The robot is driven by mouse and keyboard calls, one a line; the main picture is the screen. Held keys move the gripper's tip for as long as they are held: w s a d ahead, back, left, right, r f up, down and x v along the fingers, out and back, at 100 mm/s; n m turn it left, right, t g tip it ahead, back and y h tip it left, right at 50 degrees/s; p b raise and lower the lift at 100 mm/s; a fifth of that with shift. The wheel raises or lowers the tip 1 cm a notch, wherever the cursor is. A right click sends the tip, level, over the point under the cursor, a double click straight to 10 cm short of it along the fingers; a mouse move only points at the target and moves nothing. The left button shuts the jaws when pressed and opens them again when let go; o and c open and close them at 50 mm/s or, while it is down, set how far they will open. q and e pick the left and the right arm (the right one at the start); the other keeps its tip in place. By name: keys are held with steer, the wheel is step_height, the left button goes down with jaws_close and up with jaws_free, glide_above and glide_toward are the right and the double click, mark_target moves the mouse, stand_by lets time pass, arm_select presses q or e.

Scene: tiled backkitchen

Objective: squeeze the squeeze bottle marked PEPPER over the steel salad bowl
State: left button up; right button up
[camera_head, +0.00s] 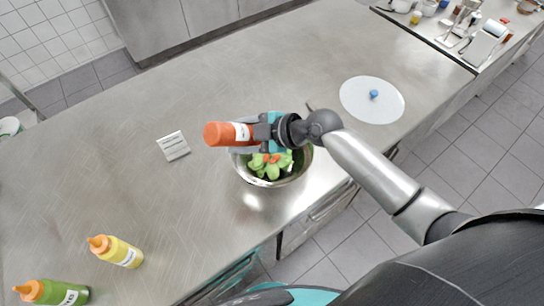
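My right gripper (262,132) comes in from the right and is shut around an orange-red squeeze bottle (217,134) with a white label. The bottle lies sideways, its broad end pointing left; its other end is hidden by the gripper. The label's print is too small to read. The steel salad bowl (291,179) stands just below the gripper on the steel counter, with green leaves and orange-red pieces inside. The gripper covers the bowl's far rim. My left gripper is not in view.
A yellow squeeze bottle (119,252) and a green one (68,293) are at lower left. A small white card (173,146) is left of the bowl. A white disc with a blue knob (360,107) lies at right. The counter's far middle is clear.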

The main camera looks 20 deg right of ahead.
steer(key=shift+c, duration=0.4)
step_height(320, 180, up, 7)
steer(key=p, duration=0.5)
steer(key=shift+r, duration=0.55)
